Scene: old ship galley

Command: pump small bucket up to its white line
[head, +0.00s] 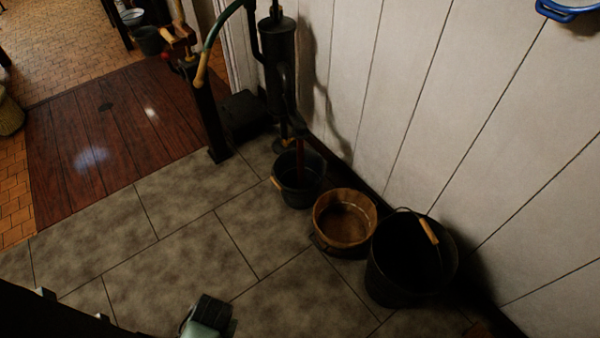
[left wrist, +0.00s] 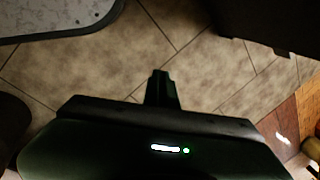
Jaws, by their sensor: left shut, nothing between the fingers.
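The black hand pump (head: 279,65) stands by the wall. Its green curved handle (head: 212,38) comes down to the left and ends in a wooden grip. A small dark bucket (head: 299,195) stands upright on the floor under the pump, with a wooden grip on its side. Its inside is dark, so I cannot make out a white line or a water level. My left gripper (head: 213,309) is low at the bottom edge of the head view, apart from pump and bucket. Its fingers (left wrist: 162,88) are together and empty over bare tiles. My right gripper is not in view.
A wooden bucket (head: 345,243) and a larger black bucket (head: 400,290) stand along the wall to the right of the small one. A dark post (head: 208,120) stands left of the pump. The tiled floor (head: 190,235) before the buckets is clear.

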